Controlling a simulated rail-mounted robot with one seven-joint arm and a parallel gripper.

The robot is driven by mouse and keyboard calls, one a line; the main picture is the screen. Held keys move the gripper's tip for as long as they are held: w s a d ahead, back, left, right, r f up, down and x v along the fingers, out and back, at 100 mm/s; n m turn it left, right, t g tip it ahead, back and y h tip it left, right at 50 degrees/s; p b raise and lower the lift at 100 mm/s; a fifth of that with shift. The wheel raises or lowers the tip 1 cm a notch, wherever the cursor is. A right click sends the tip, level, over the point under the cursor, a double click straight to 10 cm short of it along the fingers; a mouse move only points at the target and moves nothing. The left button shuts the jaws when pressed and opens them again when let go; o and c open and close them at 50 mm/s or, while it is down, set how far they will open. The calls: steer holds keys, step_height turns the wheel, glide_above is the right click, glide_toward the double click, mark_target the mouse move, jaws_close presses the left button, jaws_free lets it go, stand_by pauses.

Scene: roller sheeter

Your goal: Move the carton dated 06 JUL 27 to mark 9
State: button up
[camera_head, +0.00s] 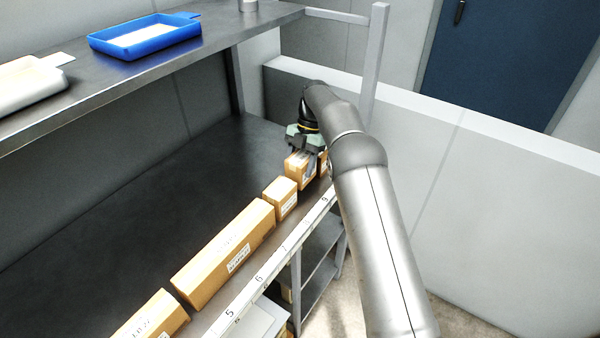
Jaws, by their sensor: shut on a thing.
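My gripper (306,146) is at the far end of the shelf row and is shut on a small brown carton (294,171). My gripper covers the upper part of this carton, and I cannot read a date on it. A sliver of brown carton (324,166) shows just to its right, partly hidden by my arm; I cannot tell whether it is a separate carton. A numbered strip runs along the shelf's front edge, and mark 9 (324,199) is near the held carton.
A small carton (281,198), a long carton (224,254) and another carton (152,318) stand in a row towards the near end. The dark shelf (110,215) behind them is clear. An upper shelf (205,48) holds a blue tray (145,43) and a pale tray (28,88).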

steer(key=shift+f+p, duration=0.4)
steer(key=shift+f, duration=1.4)
steer(key=shift+f, duration=0.1)
steer(key=o, duration=1.1)
steer(key=shift+c, duration=0.2)
